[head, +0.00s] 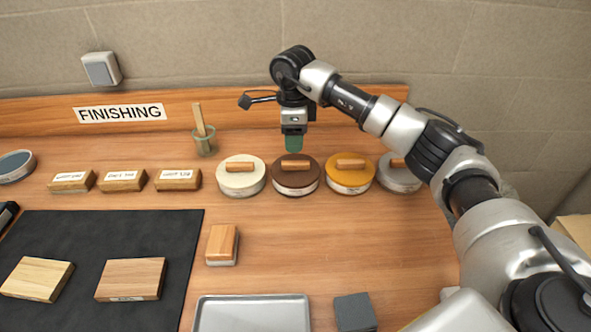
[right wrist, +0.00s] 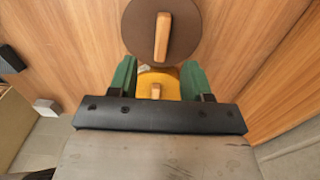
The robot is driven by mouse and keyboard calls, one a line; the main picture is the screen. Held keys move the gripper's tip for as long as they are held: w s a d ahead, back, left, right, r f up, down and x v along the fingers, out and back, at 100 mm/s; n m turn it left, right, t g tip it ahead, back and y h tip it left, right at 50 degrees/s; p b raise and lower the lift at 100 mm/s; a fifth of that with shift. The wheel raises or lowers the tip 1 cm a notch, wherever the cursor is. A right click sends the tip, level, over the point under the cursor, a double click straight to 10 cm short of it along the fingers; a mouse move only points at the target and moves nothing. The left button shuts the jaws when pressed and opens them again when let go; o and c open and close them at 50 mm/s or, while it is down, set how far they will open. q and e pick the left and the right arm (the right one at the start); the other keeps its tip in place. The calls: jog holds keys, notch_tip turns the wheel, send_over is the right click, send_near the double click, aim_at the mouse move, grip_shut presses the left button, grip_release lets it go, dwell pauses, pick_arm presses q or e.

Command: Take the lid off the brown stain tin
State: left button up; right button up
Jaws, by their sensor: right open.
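The brown stain tin (head: 296,184) stands in a row of round tins on the wooden bench. Its dark brown lid (head: 308,171), with a light wooden bar handle (head: 296,165), sits on the tin. My right gripper (head: 293,150) points down just above and behind the brown tin, apart from its handle. In the right wrist view, the green fingers of my right gripper (right wrist: 160,68) are spread with nothing held. The brown lid (right wrist: 135,35) and its handle (right wrist: 162,38) lie ahead of the fingertips there. My left gripper is not seen.
A cream-lidded tin (head: 241,178) is to the left and a yellow-lidded tin (head: 349,183) to the right, both close. A grey tin (head: 398,180) is partly hidden by my arm. A jar with a brush (head: 205,141) stands behind. The bench in front is partly clear.

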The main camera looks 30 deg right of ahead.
aim_at(296, 162)
notch_tip(296, 162, down, 2)
jog(key=f, duration=0.1)
jog(key=f+p, duration=0.1)
jog(key=f, duration=0.1)
jog(key=f+p, duration=0.1)
jog(key=f, duration=0.1)
jog(key=shift+d, duration=0.3)
jog(key=shift+f, duration=0.2)
jog(key=shift+c, duration=0.5)
grip_shut()
